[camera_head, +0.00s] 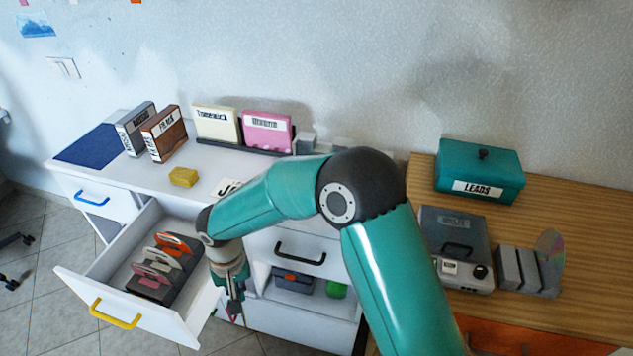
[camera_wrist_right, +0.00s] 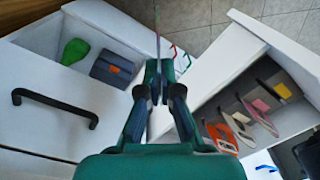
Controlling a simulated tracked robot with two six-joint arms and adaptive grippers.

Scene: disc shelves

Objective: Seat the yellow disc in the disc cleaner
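My right gripper (camera_head: 237,308) hangs in front of the desk, to the right of the open drawer (camera_head: 140,318). In the right wrist view its fingers (camera_wrist_right: 159,80) are nearly together on a thin disc-like piece (camera_wrist_right: 157,35), seen edge-on; its colour cannot be told. Several discs, orange, white and pink, stand in a dark rack (camera_head: 150,291) in the drawer. A grey device with a black knob (camera_head: 455,262), possibly the disc cleaner, sits on the wooden table at right. My left gripper is not in view.
A slotted grey stand (camera_head: 520,272) with a shiny disc (camera_head: 549,258) is beside the device. A teal LEADS box (camera_head: 480,172) stands behind. The desk (camera_head: 205,160) holds labelled cases and a yellow block (camera_head: 183,177). My right arm hides part of the desk and table.

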